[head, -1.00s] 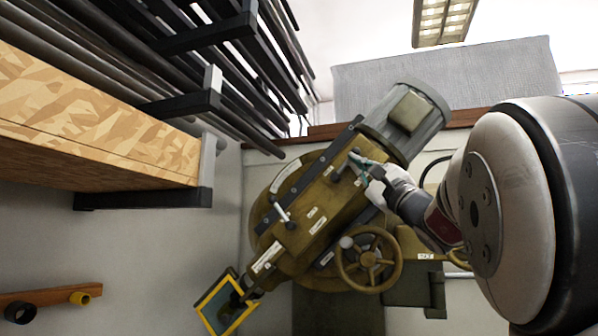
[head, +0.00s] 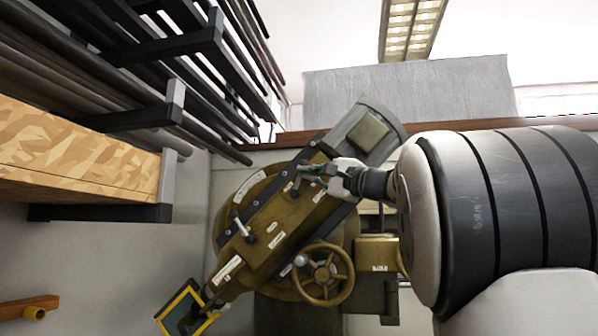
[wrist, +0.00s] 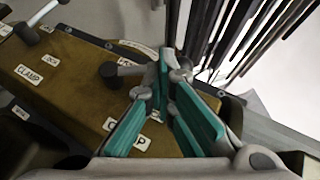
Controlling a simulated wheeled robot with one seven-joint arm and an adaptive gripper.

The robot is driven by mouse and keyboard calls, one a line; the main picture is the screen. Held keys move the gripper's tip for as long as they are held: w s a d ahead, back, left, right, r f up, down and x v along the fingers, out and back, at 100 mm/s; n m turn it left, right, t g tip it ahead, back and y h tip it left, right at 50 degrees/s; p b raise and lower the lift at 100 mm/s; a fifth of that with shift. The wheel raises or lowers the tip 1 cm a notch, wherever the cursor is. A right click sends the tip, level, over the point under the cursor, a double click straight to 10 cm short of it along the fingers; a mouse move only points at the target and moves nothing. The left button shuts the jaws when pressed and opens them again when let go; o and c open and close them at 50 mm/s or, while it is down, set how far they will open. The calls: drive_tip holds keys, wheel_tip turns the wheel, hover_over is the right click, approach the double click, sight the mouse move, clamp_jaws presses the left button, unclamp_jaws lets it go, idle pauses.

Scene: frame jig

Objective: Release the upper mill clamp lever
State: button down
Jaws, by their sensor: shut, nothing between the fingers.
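The upper clamp lever shows in the wrist view as a dark hub (wrist: 110,75) with a pale rod running right toward my fingers. In the head view only its dark hub (head: 296,184) shows clearly. My gripper (head: 314,171) is shut and empty, with teal finger pads, just beside this lever over the mill head (head: 278,212). In the wrist view my fingertips (wrist: 163,75) are at the rod's end and hide part of it. I cannot tell whether they touch. The lower clamp lever (head: 242,227) stands farther down the same olive face, apart from my gripper.
A handwheel (head: 323,274) sits below my gripper on the mill. The motor (head: 369,133) is above right. A rack of dark bars (head: 150,75) and a wooden shelf (head: 75,150) fill the left. A small screen (head: 184,312) hangs at the lower left.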

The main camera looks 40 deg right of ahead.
drive_tip(key=shift+n+g, duration=0.6)
drive_tip(key=shift+g, duration=0.1)
drive_tip(key=shift+w+a+r, duration=0.3)
drive_tip(key=shift+w+a, duration=0.15)
drive_tip(key=shift+w, duration=0.15)
drive_tip(key=shift+w+a+r, duration=0.3)
drive_tip(key=shift+w+a, duration=0.15)
drive_tip(key=shift+w, duration=0.15)
drive_tip(key=shift+w+a+r, duration=0.3)
drive_tip(key=shift+w+a, duration=0.15)
drive_tip(key=shift+w, duration=0.15)
drive_tip(key=shift+w+a, duration=0.1)
